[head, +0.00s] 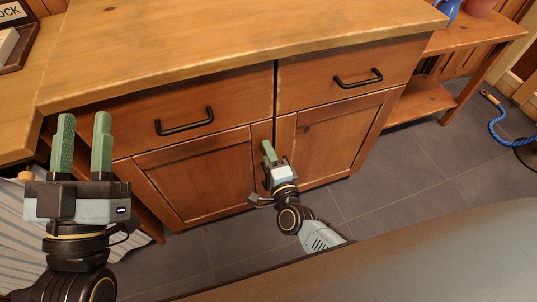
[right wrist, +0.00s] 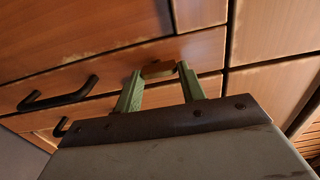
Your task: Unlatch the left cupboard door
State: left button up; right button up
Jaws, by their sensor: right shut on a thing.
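The left cupboard door (head: 195,178) is a framed wooden panel under the left drawer, and it looks closed. My right gripper (head: 269,152) is at the upper right edge of this door, close to the post between the two doors. The latch is hidden behind the gripper in the head view. My left gripper (head: 84,122) is open and empty, raised in front of the cupboard's left end.
The left drawer (head: 220,103) and right drawer (head: 325,75) have black bar handles. The right door (head: 338,135) looks closed. A low shelf (head: 425,98) stands at the right, and a blue rope (head: 497,128) lies on the grey tiles. A striped cloth (head: 30,240) is at lower left.

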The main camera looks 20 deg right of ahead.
jog(key=o, duration=1)
jog(key=shift+s, duration=0.15)
pick_arm(q)
notch_tip(320, 180, down, 13)
jog(key=a+g+y+p, duration=0.2)
jog(key=g+y+p, duration=0.1)
jog(key=g, duration=0.6)
jog(key=shift+w+a, duration=0.15)
pick_arm(e)
jog(key=shift+s+d, duration=0.15)
jog(key=shift+s, duration=3.15)
jog(key=shift+s+d, duration=0.1)
jog(key=shift+s, duration=3.2)
